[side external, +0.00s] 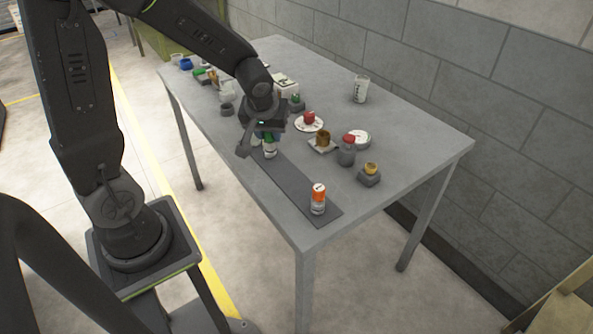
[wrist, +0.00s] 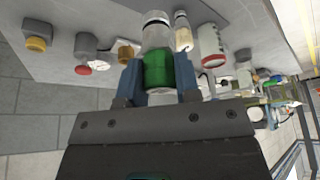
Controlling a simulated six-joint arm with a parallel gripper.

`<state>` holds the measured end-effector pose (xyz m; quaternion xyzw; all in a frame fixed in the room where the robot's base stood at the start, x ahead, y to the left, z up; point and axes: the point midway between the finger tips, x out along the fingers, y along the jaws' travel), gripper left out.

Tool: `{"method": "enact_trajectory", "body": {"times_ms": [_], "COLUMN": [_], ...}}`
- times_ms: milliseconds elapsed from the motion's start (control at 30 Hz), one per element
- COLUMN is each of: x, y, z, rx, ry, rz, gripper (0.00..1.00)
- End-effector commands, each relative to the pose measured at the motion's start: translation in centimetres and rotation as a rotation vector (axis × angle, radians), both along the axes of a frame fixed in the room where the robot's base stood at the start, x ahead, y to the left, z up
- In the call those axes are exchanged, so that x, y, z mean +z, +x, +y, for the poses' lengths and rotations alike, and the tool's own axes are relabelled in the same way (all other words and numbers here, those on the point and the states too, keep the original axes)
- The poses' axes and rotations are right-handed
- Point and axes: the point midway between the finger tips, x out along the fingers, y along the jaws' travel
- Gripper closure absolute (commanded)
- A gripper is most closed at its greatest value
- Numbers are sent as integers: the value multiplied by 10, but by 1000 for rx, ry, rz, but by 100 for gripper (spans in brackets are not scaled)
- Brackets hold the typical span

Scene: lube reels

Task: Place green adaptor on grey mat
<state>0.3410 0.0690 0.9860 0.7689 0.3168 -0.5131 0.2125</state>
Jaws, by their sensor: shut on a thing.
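The green adaptor (wrist: 158,70) is between the two blue fingers of my gripper (wrist: 160,84) in the wrist view, and the gripper is shut on it. A clear, pale-topped part (wrist: 156,34) shows just beyond the green; I cannot tell whether it is one piece with it. In the side view my gripper (side external: 265,136) is over the far end of the grey mat (side external: 290,185), a long dark strip. A white item (side external: 270,152) shows below the fingers there. Whether anything held touches the mat is unclear.
An orange and white can (side external: 318,199) stands on the mat's near end. A cup (side external: 360,89) stands by the wall. Mid-mat is bare.

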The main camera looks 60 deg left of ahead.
Motion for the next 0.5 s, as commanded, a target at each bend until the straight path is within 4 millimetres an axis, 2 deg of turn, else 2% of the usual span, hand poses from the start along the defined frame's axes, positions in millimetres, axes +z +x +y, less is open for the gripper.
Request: {"method": "enact_trajectory", "body": {"times_ms": [100, 300, 500], "x": [-18, -41, -51], "y": [15, 34, 44], "z": [-26, -59, -74], "rx": [-11, -7, -2], "ry": [0, 1, 1], "rz": [5, 4, 1], "gripper": [100, 100, 100]}}
